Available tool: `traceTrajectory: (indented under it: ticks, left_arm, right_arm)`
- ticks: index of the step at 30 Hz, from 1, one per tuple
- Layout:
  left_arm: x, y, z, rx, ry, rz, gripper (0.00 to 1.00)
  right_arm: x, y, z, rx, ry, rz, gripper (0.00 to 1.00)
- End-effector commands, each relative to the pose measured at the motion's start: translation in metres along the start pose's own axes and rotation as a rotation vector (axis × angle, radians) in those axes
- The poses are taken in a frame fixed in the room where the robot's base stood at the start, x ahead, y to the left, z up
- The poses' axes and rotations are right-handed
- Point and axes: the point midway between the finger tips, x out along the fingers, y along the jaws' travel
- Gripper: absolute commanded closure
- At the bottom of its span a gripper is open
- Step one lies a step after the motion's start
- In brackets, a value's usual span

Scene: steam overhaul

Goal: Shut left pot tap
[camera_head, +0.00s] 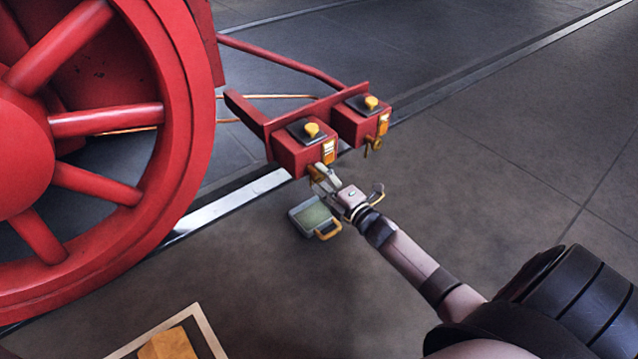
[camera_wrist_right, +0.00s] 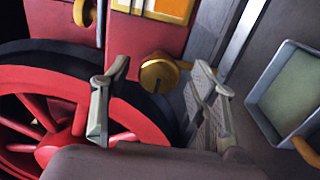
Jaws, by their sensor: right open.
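The left pot (camera_head: 295,157) is a red box with a yellow knob on top, fixed to a red bracket beside the big red wheel. Its brass tap (camera_wrist_right: 158,74) shows in the right wrist view as a round body with a short lever pointing right. My right gripper (camera_head: 321,176) is in front of the left pot's lower face and mostly covers the tap in the head view. In the wrist view its open fingers (camera_wrist_right: 161,68) stand either side of the tap, with gaps; contact is not visible. My left gripper is not in view.
The right pot (camera_head: 348,124) has its own brass tap (camera_head: 374,145). A grey tray (camera_head: 294,217) with a greenish inside and yellow handle sits below the left pot. The red wheel (camera_head: 180,90) stands left on a rail (camera_head: 228,203). Floor at right is clear.

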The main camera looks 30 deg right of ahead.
Motion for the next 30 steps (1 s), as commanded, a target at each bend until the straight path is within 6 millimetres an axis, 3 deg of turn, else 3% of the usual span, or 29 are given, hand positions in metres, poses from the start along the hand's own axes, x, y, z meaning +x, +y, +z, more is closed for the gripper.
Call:
traceTrajectory:
  ticks: [6, 14, 30]
  left_arm:
    - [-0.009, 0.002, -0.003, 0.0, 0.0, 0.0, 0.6]
    - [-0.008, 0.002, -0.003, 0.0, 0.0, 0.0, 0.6]
    - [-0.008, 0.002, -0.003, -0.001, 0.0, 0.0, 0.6]
  right_arm:
    - [0.015, 0.0, 0.001, -0.001, 0.0, 0.0, 0.46]
    - [0.016, 0.001, 0.0, -0.001, 0.0, -0.001, 0.46]
    - [0.016, 0.0, 0.0, 0.0, 0.0, -0.001, 0.81]
